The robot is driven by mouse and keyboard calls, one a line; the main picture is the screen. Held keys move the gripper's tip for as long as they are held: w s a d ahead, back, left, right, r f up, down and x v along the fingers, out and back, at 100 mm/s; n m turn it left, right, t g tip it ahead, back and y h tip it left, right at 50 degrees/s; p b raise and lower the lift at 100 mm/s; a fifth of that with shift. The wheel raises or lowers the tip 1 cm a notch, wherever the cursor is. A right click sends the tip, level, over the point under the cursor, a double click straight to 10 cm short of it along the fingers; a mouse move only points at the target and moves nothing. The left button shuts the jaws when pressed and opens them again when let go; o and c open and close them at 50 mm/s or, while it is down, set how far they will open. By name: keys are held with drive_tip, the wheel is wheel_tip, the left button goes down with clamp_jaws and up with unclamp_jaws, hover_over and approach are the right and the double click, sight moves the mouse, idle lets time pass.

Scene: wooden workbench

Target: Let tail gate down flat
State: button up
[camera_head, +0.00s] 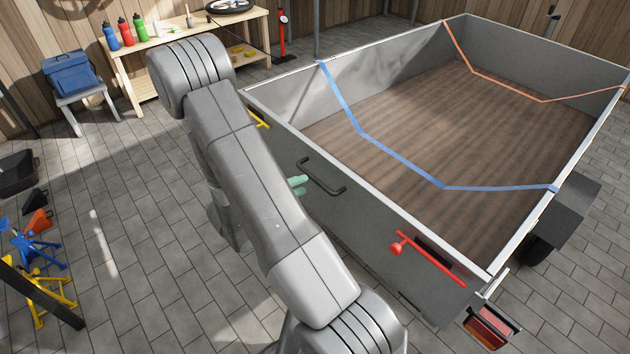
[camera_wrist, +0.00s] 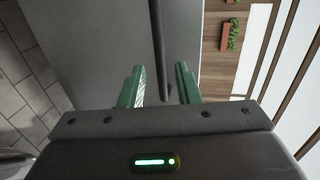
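The grey tail gate (camera_head: 360,225) stands upright at the near end of the trailer. Its black bar handle (camera_head: 323,178) is on the outer face, and shows as a dark bar in the wrist view (camera_wrist: 157,45). A red latch (camera_head: 430,260) is at the gate's right end; a yellow latch (camera_head: 258,118) at its left end is partly hidden by my arm. My gripper's green fingertips (camera_head: 298,184) are close to the handle in the head view. In the wrist view my gripper (camera_wrist: 160,85) is open, with the bar appearing between its fingers and a gap on each side.
The trailer's wooden floor (camera_head: 470,120) is bare, with a blue strap (camera_head: 400,167) and an orange strap (camera_head: 505,92) across it. A red tail lamp (camera_head: 490,325) sits at the near right corner. A workbench (camera_head: 185,42) stands behind left.

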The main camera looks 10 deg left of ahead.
sight(315, 178)
drive_tip(key=shift+b+x, duration=0.35)
drive_tip(key=shift+x, duration=2.9)
clamp_jaws()
